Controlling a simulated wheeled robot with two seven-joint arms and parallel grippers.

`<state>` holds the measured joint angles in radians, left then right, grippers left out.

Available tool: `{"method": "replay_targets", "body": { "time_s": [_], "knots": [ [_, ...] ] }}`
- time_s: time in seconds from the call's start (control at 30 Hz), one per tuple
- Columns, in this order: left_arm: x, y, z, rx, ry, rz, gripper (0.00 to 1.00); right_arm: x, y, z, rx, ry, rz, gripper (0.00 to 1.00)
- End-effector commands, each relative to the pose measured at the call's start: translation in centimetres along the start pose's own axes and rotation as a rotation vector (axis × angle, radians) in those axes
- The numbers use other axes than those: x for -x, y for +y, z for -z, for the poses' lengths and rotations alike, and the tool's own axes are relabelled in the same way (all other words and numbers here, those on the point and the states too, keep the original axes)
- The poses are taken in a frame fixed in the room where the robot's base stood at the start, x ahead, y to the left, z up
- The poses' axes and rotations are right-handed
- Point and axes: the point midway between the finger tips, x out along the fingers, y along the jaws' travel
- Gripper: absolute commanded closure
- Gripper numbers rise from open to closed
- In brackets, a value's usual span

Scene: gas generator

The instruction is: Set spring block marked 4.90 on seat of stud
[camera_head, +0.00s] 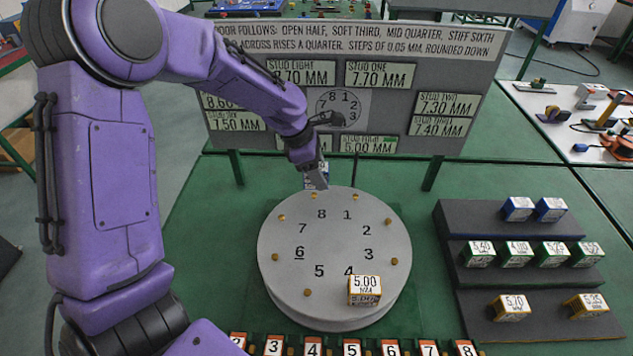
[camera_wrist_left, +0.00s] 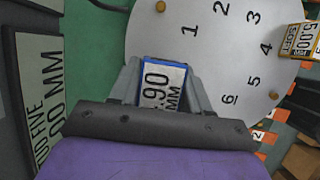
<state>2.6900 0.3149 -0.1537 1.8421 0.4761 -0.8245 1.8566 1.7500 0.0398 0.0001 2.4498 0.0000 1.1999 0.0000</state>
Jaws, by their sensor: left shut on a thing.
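My left gripper (camera_head: 316,180) is shut on a blue-edged block (camera_head: 317,170) above the rear edge of the round grey plate (camera_head: 330,255), near the figure 8. In the left wrist view this block (camera_wrist_left: 163,87) sits between the fingers; its label reads ".90 MM", with the first digit hidden. The plate carries figures 1 to 8, with small brass studs around its rim; one stud (camera_wrist_left: 160,6) shows beyond the fingers in the wrist view. An orange block labelled 5.00 (camera_head: 364,291) stands on the plate beside figure 4. My right gripper is not in view.
A stepped dark rack (camera_head: 480,336) on the right holds several blue, green and orange blocks. A board (camera_head: 245,52) with stud readings in MM stands behind the plate, close to my left arm. Numbered tags (camera_head: 312,346) line the front. Green table is clear between plate and rack.

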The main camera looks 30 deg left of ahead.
Motion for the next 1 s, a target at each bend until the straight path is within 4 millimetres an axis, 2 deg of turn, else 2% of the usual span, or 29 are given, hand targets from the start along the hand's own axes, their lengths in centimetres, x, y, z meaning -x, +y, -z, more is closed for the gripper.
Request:
{"method": "replay_targets", "body": {
  "time_s": [0.17,0.23,0.33,1.0],
  "knots": [
    [-1.6,1.3,1.6,0.002,-0.001,0.001,0.95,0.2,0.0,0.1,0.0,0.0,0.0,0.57],
    [-2.9,1.2,2.1,0.001,-0.001,0.002,0.95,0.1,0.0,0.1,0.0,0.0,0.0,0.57],
    [-3.9,1.2,2.4,-0.001,-0.002,0.0,0.95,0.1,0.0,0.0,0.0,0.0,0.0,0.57],
    [-5.0,1.1,2.9,-0.002,-0.002,-0.001,0.95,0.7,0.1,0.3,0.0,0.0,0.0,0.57]
  ]
}}
